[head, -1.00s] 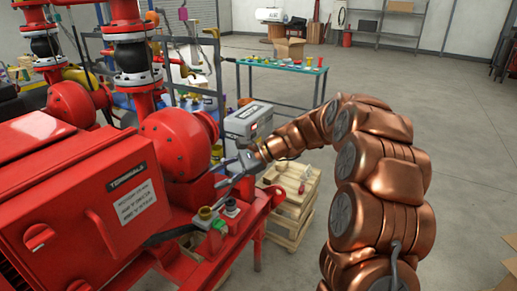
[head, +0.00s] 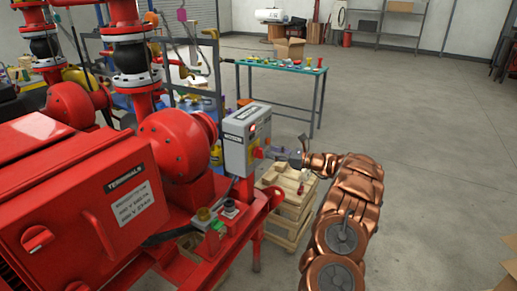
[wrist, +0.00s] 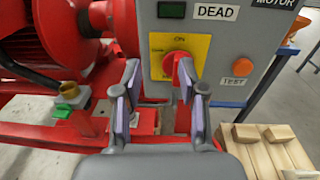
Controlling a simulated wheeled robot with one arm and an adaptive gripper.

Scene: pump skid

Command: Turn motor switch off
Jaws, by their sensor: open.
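The motor switch is a red rotary knob (wrist: 180,66) on a yellow plate (wrist: 202,46) marked ON at the top. It sits on the front of a grey box (wrist: 226,32), which also shows in the head view (head: 234,150). In the wrist view the knob appears just beyond and between my fingertips, nearer the right one, which partly overlaps it. Its exact pointer direction is hard to tell. My gripper (wrist: 160,76) is open and empty, facing the box; in the head view my gripper (head: 276,153) is close to the box's right-hand face.
Wooden pallets (head: 288,205) stand below my gripper.

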